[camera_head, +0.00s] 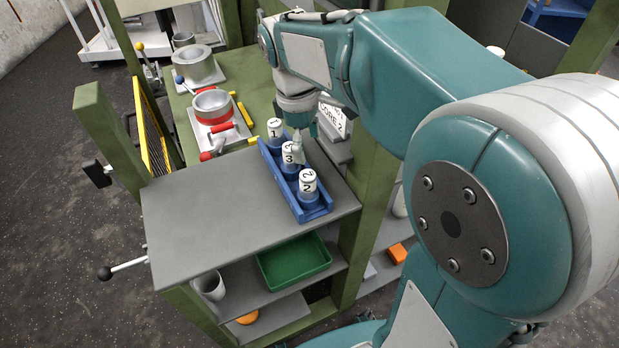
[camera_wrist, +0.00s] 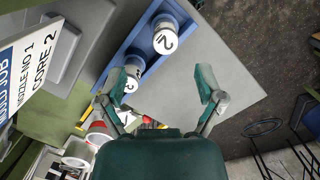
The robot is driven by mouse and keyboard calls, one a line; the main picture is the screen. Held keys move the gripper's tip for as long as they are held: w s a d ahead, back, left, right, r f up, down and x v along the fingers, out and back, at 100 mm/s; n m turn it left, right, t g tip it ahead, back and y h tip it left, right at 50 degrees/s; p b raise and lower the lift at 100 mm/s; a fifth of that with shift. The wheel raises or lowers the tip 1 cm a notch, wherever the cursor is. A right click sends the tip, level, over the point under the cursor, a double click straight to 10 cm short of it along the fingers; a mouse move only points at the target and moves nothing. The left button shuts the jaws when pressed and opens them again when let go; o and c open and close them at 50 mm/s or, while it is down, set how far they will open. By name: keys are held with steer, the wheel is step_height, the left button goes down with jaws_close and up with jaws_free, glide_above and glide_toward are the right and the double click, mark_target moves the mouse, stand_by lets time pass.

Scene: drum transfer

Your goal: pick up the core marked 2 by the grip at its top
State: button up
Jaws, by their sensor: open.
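The core marked 2 (camera_head: 308,187) stands upright in the near end of a blue rack (camera_head: 318,211), a white cylinder with a dark number. In the wrist view, the core marked 2 (camera_wrist: 166,36) is at the top middle, beyond my fingers. The core marked 3 (camera_head: 289,158) is in the middle slot and the core marked 1 (camera_head: 275,128) at the far end. My gripper (camera_wrist: 157,97) is open and empty, with its fingers spread. In the head view, my gripper (camera_head: 298,143) hangs over the rack near cores 3 and 1, and its fingertips are hard to make out.
The rack stands on a grey shelf (camera_head: 205,215). A sign (camera_wrist: 38,62) reading "NOZZLE NO 1 CORE 2" is beside it. A red-banded pot (camera_head: 212,107) and a grey pot (camera_head: 194,66) stand on the green bench. A green tray (camera_head: 294,262) sits below. The shelf's left side is clear.

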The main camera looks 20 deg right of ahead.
mark_target(310, 185)
steer(key=shift+w+f, duration=0.2)
steer(key=shift+f, duration=0.1)
steer(key=f, duration=0.1)
steer(key=a+f, duration=0.1)
steer(key=f, duration=0.2)
steer(key=shift+s+a+f, duration=0.3)
steer(key=shift+a+f, duration=0.05)
steer(key=f, duration=0.1)
steer(key=d+f, duration=0.1)
steer(key=f, duration=0.1)
steer(key=d+f, duration=0.1)
steer(key=f, duration=0.1)
steer(key=shift+s+d, duration=0.2)
steer(key=shift+s, duration=0.05)
steer(key=shift+a+f, duration=0.1)
steer(key=shift+f, duration=0.15)
steer(key=shift+a, duration=0.6)
steer(key=shift+c, duration=0.6)
steer(key=c, duration=0.6)
steer(key=shift+d, duration=0.2)
steer(key=c, duration=0.5)
steer(key=shift+d, duration=0.2)
